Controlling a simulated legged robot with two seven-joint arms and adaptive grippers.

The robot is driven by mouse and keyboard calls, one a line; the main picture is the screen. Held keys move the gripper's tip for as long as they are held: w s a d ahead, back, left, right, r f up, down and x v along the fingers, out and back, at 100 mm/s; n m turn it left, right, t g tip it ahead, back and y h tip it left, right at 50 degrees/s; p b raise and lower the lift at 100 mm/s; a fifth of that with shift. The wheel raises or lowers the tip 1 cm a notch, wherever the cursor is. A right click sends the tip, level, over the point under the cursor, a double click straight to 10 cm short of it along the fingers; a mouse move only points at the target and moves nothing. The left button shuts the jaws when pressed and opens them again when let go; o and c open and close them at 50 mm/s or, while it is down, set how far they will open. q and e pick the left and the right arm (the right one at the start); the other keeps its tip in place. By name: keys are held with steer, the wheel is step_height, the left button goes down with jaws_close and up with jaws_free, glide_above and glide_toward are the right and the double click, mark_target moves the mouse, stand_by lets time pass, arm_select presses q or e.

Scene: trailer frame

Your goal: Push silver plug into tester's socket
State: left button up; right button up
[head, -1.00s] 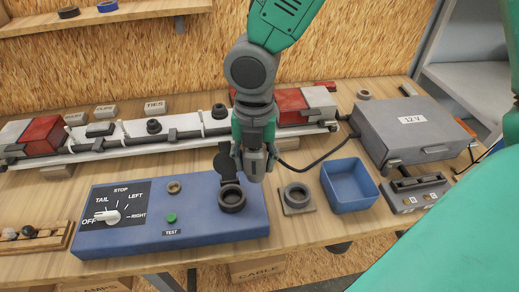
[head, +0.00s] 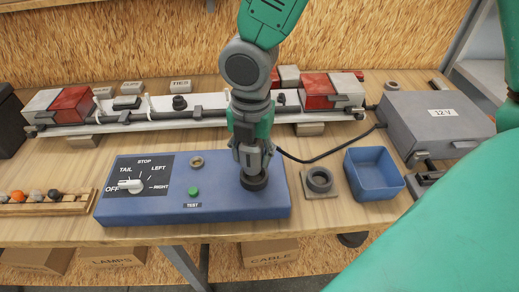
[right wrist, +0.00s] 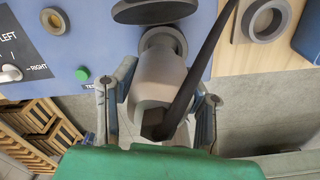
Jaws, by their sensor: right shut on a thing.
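The blue tester (head: 228,202) lies on the bench, with a dial, a green test button and a dark round socket (head: 254,182) at its right end. My right gripper (head: 252,165) is directly over the socket, pointing down. In the right wrist view, the gripper (right wrist: 158,105) is shut on the silver plug (right wrist: 158,78), with a finger on each side. The plug's front end meets the grey socket ring (right wrist: 163,38); how deep it sits cannot be told. A dark cable (right wrist: 195,75) trails from the plug. My left gripper is not in view.
A round holder (head: 319,181) and a blue bin (head: 373,174) stand right of the tester. A grey 12 V box (head: 430,122) is behind them, with a black cable running from it. The light bar (head: 200,120) lies behind the tester.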

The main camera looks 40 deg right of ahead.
steer(key=shift+a+r, duration=0.2)
steer(key=shift+a, duration=0.5)
steer(key=shift+d, duration=0.3)
steer(key=d, duration=0.2)
steer(key=d+f, duration=0.1)
steer(key=d, duration=0.1)
steer(key=shift+a+f, duration=0.1)
steer(key=shift+a, duration=1.1)
steer(key=shift+d+f, duration=0.15)
steer(key=shift+d, duration=0.4)
steer(key=shift+d+f, duration=0.15)
steer(key=shift+d, duration=0.4)
steer(key=shift+d+f, duration=0.1)
steer(key=shift+f, duration=0.2)
steer(key=shift+c, duration=0.7)
steer(key=shift+s+a, duration=0.1)
steer(key=shift+a, duration=0.15)
steer(key=shift+c, duration=0.7)
steer(key=shift+a, duration=0.35)
steer(key=shift+a+r, duration=0.15)
steer(key=shift+a, duration=0.6)
steer(key=shift+d+f, duration=0.5)
steer(key=shift+d, duration=0.05)
steer(key=shift+d+f, duration=0.15)
steer(key=shift+f, duration=0.2)
steer(key=shift+c, duration=0.3)
steer(key=shift+a, duration=0.55)
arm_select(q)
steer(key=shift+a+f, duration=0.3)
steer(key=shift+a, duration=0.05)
